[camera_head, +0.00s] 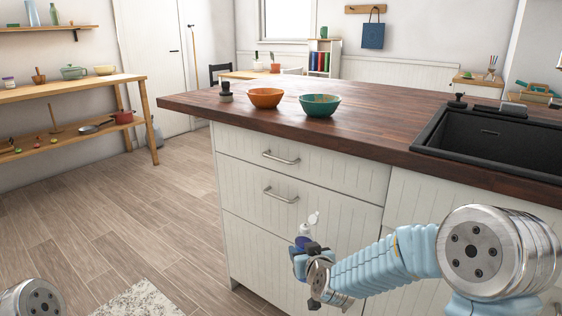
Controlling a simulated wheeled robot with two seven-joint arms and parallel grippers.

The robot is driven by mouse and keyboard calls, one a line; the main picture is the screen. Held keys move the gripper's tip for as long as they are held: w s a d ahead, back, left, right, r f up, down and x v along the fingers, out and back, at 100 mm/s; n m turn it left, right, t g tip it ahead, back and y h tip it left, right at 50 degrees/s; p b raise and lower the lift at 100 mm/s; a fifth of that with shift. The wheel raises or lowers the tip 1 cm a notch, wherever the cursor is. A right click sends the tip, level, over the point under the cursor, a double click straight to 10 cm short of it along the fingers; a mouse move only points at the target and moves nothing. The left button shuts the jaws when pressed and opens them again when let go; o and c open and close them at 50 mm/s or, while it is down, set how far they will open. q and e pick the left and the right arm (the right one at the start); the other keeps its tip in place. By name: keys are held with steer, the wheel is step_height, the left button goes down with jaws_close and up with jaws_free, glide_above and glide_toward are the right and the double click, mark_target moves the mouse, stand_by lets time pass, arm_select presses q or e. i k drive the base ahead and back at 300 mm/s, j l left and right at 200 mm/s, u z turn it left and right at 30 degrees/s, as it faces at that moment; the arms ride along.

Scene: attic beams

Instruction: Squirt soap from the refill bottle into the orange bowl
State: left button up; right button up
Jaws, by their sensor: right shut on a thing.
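The orange bowl (265,97) stands upright on the wooden countertop near its left end. The refill bottle (305,232) is a small bottle with a white pump top, roughly upright. My right gripper (306,253) is shut on the bottle, in front of the counter's drawers and below the countertop level. It is well below and to the right of the orange bowl. The gripper hides the lower part of the bottle. My left arm shows only as a joint at the bottom left corner; its gripper is out of view.
A teal bowl (320,105) stands just right of the orange bowl. A dark object (226,92) stands to its left. A black sink (495,140) is set in the countertop (390,130) at right. Drawer handles (281,158) stick out from the counter front. The floor at left is clear.

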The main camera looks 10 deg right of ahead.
mark_target(261, 97)
steer(key=i+j+z, duration=0.2)
steer(key=j, duration=0.15)
steer(key=i+j+z, duration=0.15)
steer(key=j, duration=0.2)
steer(key=i+j+z, duration=0.2)
steer(key=j, duration=0.2)
steer(key=i+j+z, duration=0.2)
steer(key=j, duration=0.2)
steer(key=j+z, duration=0.15)
steer(key=j, duration=0.3)
steer(key=j+z, duration=0.2)
steer(key=j, duration=0.25)
